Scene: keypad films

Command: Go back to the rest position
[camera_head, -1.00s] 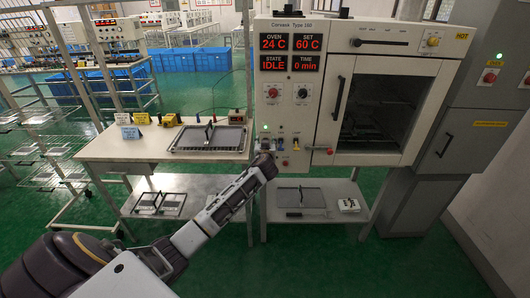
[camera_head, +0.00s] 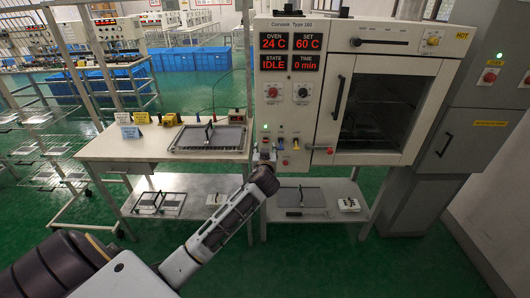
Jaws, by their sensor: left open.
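My left arm comes in from the lower left. Its gripper (camera_head: 264,153) is in front of the oven's lower left panel, close to the small switches there; I cannot tell whether it touches the panel. The gripper is open, and I see nothing held in it. My wrist partly hides the panel's lower edge. The oven (camera_head: 386,157) has its door closed. Its red displays (camera_head: 290,51) read oven 24 C, set 60 C, state IDLE and time 0 min. My right gripper is not in view.
A white worktable (camera_head: 125,149) stands left of the oven, with a framed tray (camera_head: 237,152) and small yellow items on it. A low shelf (camera_head: 283,214) is under the oven. Grey cabinets (camera_head: 474,135) stand on the right. The green floor (camera_head: 330,262) in front is clear.

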